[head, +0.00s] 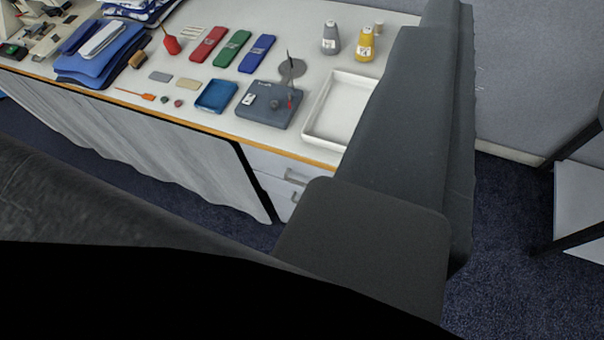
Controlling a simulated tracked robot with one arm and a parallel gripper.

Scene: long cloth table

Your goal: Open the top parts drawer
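The parts drawers are a pale grey unit under the right end of the table. The top drawer (268,160) has a grey bar handle (296,177) near its right side. Its front looks flush with the unit, so it appears shut. Part of a lower drawer (283,203) shows beneath it. Large dark parts of mine hide the right and lower parts of the unit. I cannot make out my gripper's fingertips or any contact with the handle.
The tabletop holds a white tray (310,133), a grey device (263,122), a blue tray (233,95) and red, green and blue cases. Two bottles (331,45) stand at the back. A grey cloth (130,130) hangs left of the drawers. Blue carpet (530,210) lies at right, beside a black-framed stand.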

